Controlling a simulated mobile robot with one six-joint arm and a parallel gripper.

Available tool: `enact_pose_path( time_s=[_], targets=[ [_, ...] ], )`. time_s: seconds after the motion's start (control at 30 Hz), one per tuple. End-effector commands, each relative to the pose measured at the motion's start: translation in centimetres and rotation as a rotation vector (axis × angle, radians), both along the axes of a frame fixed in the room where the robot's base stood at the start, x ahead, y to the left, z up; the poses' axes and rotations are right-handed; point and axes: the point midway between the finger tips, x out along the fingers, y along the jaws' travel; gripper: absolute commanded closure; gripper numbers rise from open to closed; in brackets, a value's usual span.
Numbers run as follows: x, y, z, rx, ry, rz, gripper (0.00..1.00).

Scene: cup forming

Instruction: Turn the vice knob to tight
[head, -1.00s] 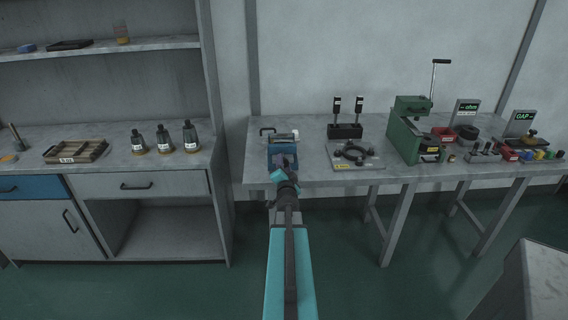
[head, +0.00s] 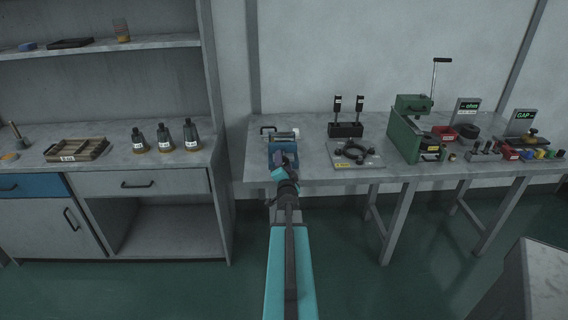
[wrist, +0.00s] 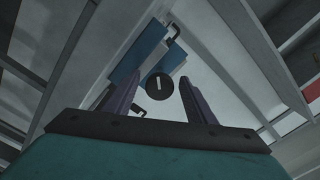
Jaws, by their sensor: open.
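The blue bench vice (head: 275,148) stands at the left front of the grey workbench, with a pale cylinder on top of it. It also shows in the wrist view as blue blocks (wrist: 138,52). The vice knob (wrist: 160,88) is a dark round disc with a white mark, seen almost upright in the wrist view. My gripper (wrist: 158,80) is open, with one finger on each side of the knob in that view. Contact between fingers and knob cannot be told. In the head view my gripper (head: 285,162) is at the front of the vice and hides the knob.
A ring fixture (head: 355,152) on a plate and a black holder (head: 345,130) with two upright pieces stand right of the vice. A green press (head: 408,135) is farther right. A shelf unit with several dark bottles (head: 164,138) and a wooden tray (head: 75,150) is at the left.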

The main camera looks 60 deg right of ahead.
Motion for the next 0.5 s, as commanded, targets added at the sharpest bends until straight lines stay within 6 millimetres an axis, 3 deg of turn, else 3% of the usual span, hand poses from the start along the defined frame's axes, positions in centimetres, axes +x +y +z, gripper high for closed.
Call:
enact_pose_path(
  time_s=[0.5],
  targets=[
    [-1.3,1.7,0.0,0.0,0.0,-0.001,0.5]
  ],
)
